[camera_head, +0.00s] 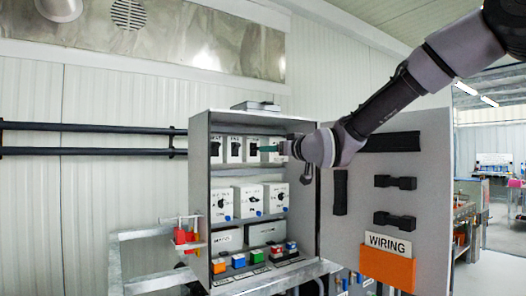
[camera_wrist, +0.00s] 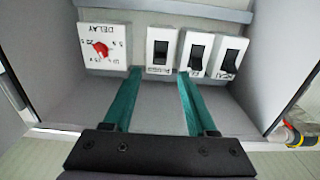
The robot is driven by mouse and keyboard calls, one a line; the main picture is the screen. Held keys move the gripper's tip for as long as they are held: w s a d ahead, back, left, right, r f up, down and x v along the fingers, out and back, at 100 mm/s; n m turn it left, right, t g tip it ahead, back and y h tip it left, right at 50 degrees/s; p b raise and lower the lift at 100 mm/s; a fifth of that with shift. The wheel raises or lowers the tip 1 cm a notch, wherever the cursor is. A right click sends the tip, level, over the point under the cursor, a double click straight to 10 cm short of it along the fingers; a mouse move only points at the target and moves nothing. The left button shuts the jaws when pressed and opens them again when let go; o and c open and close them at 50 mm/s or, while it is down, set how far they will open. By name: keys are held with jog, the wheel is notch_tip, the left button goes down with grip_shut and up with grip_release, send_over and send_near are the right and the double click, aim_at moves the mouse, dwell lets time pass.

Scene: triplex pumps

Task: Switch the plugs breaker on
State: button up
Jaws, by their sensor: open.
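The plugs breaker (camera_wrist: 160,52) is a white plate with a black rocker, seen upside down in the wrist view. In the head view it is the third unit (camera_head: 252,149) in the cabinet's top row. Whether its rocker is on or off I cannot tell. My gripper (camera_wrist: 158,74) is open, its two teal fingers apart on either side of the plugs plate's lower part in the picture. Nothing is between the fingers. In the head view my gripper (camera_head: 263,149) reaches in from the right, partly covering the top row's right end. Contact with the breaker cannot be told.
Two similar breakers (camera_wrist: 196,53) (camera_wrist: 229,58) stand right beside it in the wrist view. A delay dial with a red knob (camera_wrist: 101,49) is on the left. The open cabinet door (camera_head: 430,180) bears an orange wiring pocket (camera_head: 387,268). Dial units (camera_head: 248,200) fill the row below.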

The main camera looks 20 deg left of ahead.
aim_at(256, 149)
jog(key=x, duration=0.8)
jog(key=shift+c, duration=0.3)
grip_shut()
